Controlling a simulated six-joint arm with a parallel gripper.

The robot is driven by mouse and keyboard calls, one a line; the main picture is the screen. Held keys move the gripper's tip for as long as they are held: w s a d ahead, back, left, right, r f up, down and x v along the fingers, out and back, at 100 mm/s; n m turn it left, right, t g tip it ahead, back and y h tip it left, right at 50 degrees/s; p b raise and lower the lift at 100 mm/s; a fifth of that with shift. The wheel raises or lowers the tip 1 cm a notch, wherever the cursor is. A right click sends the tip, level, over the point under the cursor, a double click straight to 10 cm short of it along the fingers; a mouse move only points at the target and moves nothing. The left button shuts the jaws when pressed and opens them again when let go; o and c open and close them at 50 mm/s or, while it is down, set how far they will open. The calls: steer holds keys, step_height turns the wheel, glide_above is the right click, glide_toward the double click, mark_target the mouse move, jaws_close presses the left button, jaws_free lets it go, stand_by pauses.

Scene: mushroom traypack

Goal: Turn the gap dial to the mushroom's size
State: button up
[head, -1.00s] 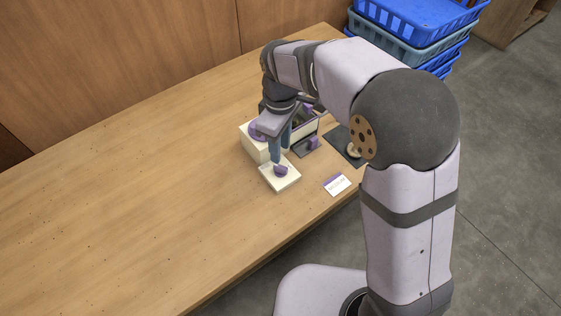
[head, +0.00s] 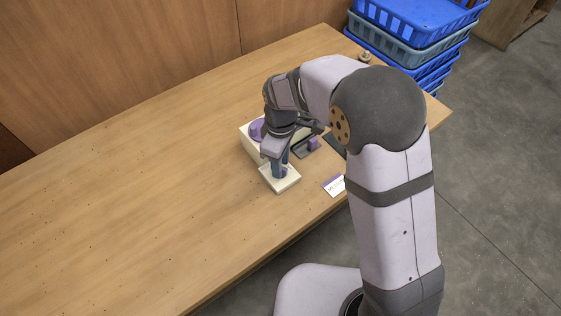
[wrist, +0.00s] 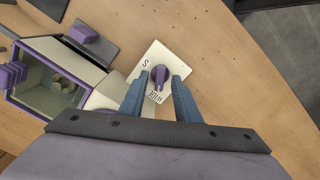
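The gap dial is a purple knob (wrist: 159,76) on a cream square plate (wrist: 150,54); in the head view the plate (head: 288,184) lies on the table in front of the cream machine. My gripper (wrist: 160,84) is open, with one blue-grey finger on each side of the knob. In the head view my gripper (head: 279,168) is low over the plate and hides most of the knob. I cannot tell whether the fingers touch it.
The cream machine (wrist: 54,48) with a purple-framed window stands beside the plate. A purple block (wrist: 83,32) sits on a dark pad near it. A white card (head: 333,186) lies to the right. Blue crates (head: 410,45) are stacked at the back right. The table's left side is clear.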

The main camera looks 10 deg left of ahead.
steer(key=shift+f, duration=0.2)
jaws_close()
